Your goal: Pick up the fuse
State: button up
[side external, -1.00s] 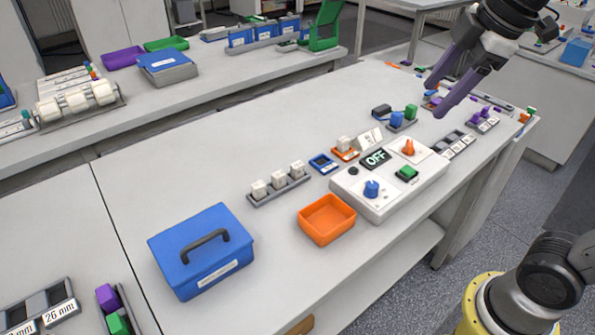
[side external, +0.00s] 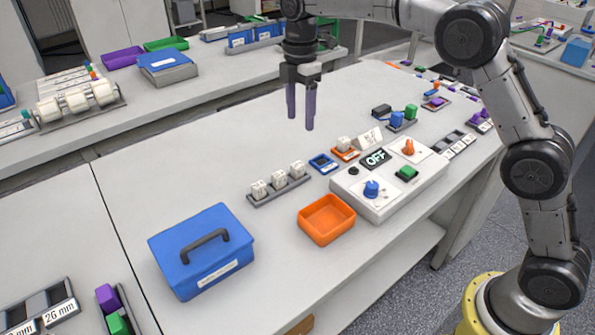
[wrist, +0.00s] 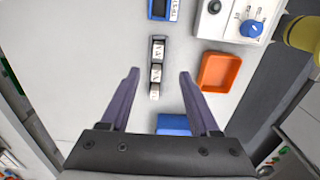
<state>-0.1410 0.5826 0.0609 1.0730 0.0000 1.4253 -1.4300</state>
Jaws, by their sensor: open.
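Several small white blocks that look like fuses are in view; I cannot tell for certain which one is the fuse. Three (side external: 279,180) stand in a row on a grey rack (side external: 296,186) near the middle of the bench. One more (side external: 343,143) sits on an orange base (side external: 346,154) behind the control box. My gripper (side external: 300,123) is open and empty, pointing down, well above the bench and behind the rack. In the wrist view the white blocks (wrist: 157,72) of the rack lie between the two purple fingers (wrist: 159,72).
An orange tray (side external: 327,219) stands right of the rack, near the bench edge. A blue case (side external: 202,252) stands front left. A white control box (side external: 390,183) showing OFF is at the right, with a small blue holder (side external: 323,163) beside it. The bench's back left is clear.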

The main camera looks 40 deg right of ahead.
send_over(298, 164)
jog(key=f, duration=0.8)
jog(key=shift+s+d, duration=0.1)
jog(key=shift+s, duration=0.1)
jog(key=shift+w+a+f, duration=0.1)
jog(key=shift+f, duration=1.25)
jog(key=shift+w+a+f, duration=0.1)
jog(key=shift+f, duration=1.25)
grip_shut()
